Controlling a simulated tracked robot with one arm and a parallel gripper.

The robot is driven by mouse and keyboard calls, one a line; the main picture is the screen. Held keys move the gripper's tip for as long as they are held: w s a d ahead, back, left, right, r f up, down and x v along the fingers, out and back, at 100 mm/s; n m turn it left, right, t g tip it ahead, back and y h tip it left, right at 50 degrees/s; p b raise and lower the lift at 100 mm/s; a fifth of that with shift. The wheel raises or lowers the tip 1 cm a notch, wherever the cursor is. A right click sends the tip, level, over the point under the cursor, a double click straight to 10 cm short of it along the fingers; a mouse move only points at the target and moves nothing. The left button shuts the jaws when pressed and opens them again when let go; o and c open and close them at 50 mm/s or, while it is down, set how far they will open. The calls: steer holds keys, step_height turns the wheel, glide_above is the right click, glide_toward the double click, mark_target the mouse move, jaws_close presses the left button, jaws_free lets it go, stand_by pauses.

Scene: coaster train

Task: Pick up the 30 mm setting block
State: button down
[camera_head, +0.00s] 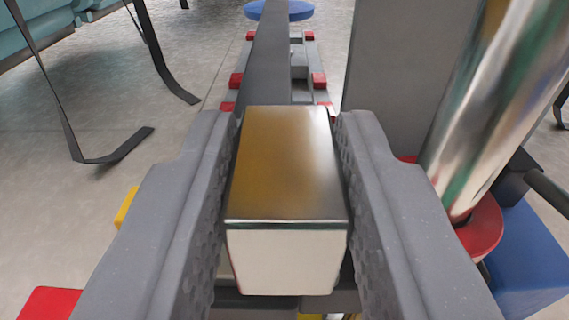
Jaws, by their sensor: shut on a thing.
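The setting block (285,180) is a shiny metal block with a brownish reflection on its top face and a pale near end. It sits between the two grey fingers of my gripper (287,190), in the middle of the view. The textured inner faces of the fingers press against its left and right sides. My gripper is shut on it. The block's underside is hidden, and I see no size marking on it.
A grey upright plate (405,75) and a shiny metal cylinder (495,100) with a red base (482,228) stand close on the right. A blue block (535,262) is at lower right. A grey rail with red pieces (318,80) runs ahead. Black straps (115,159) hang at left.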

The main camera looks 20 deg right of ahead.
steer(key=s+r+p, duration=0.1)
steer(key=s+p, duration=0.2)
steer(key=s, duration=0.5)
steer(key=shift+s+d, duration=0.15)
steer(key=shift+s, duration=0.1)
